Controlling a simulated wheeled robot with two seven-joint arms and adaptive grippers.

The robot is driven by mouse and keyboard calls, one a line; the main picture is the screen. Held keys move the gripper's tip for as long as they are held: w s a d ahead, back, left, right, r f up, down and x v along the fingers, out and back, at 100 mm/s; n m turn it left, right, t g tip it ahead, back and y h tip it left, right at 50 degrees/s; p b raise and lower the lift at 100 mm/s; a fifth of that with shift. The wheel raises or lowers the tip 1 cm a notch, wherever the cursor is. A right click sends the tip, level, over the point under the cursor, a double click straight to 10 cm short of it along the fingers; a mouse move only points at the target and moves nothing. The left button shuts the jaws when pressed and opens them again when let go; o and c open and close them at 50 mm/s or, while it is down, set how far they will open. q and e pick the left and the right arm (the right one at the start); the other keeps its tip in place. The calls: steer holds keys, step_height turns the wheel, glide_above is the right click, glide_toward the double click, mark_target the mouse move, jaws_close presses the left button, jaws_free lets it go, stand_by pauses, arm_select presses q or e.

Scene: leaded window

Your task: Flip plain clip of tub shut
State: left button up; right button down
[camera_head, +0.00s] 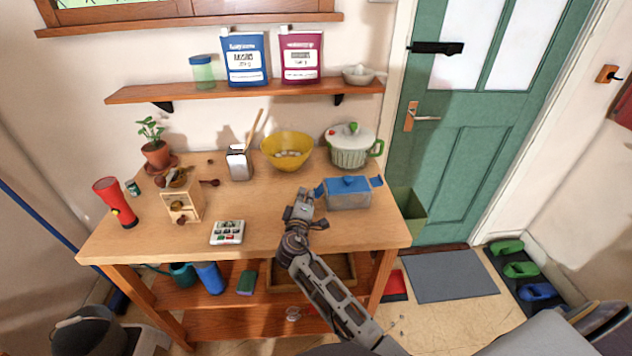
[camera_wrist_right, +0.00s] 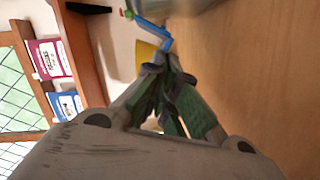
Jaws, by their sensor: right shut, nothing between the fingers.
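The tub (camera_head: 348,201) stands at the right end of the wooden table, with a greyish body and a blue lid (camera_head: 348,184). A blue clip (camera_head: 377,182) sticks out at its right side, and another blue clip (camera_head: 319,188) sticks out at its left side. I cannot tell which clip is plain. My right gripper (camera_head: 304,196) is shut and empty, just left of the tub by the left clip. In the right wrist view the shut fingertips (camera_wrist_right: 167,52) are close to a blue clip (camera_wrist_right: 152,28); contact is unclear. My left gripper is out of view.
Behind the tub stand a lidded pot (camera_head: 350,150) and a yellow bowl (camera_head: 287,150). The table front near the tub is clear.

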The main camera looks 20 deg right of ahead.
steer(key=shift+f+n, duration=0.2)
steer(key=shift+n, duration=0.1)
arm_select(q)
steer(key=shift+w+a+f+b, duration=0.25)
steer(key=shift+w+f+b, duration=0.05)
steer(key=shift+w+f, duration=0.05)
arm_select(e)
steer(key=shift+d+f+n, duration=0.1)
steer(key=shift+n, duration=0.2)
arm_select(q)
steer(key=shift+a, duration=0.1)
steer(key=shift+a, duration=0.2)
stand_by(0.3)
